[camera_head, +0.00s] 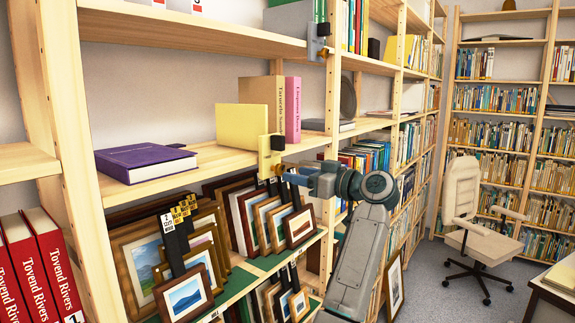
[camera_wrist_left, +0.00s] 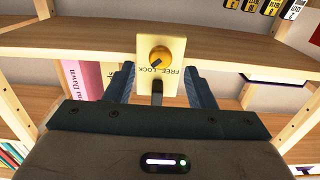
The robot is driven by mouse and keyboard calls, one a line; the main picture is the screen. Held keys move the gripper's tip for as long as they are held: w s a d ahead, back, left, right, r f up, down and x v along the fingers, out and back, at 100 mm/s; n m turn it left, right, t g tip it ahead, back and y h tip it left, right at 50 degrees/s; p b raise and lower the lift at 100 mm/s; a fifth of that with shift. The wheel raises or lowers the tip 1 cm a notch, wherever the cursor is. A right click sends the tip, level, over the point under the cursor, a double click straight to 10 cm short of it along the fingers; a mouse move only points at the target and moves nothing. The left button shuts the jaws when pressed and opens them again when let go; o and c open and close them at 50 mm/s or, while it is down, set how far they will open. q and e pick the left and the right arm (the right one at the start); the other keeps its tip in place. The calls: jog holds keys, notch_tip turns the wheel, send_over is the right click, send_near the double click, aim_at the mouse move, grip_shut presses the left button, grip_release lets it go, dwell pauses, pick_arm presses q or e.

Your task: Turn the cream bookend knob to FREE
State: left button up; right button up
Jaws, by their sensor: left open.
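The cream bookend (camera_head: 241,127) stands upright on the middle shelf against a tan book and a pink book. Its knob plate hangs at the shelf's front edge, with a yellow-orange knob (camera_head: 277,142). In the left wrist view the knob (camera_wrist_left: 160,55) sits on the cream plate (camera_wrist_left: 172,84) above a FREE and LOCK label, which appears upside down. The knob's dark mark points to the lower left of that view. My left gripper (camera_head: 288,174) is open just in front of the plate and slightly below the knob. Its fingers (camera_wrist_left: 160,84) are apart, with nothing gripped. My right gripper is out of view.
A purple book (camera_head: 145,160) lies on the shelf to the left. Framed prints (camera_head: 185,297) with hanging tags fill the rack below, close to my left gripper. A grey bookend with a knob (camera_head: 318,42) is on the shelf above. Open floor (camera_head: 440,290) lies to the right.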

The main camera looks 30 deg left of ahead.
aim_at(282, 171)
pick_arm(q)
jog(key=a+p, duration=0.1)
jog(key=a, duration=0.2)
jog(key=shift+r, duration=0.15)
jog(key=shift+w+a, duration=0.15)
jog(key=shift+a, duration=0.45)
jog(key=shift+c, duration=0.7)
jog(key=c, duration=0.8)
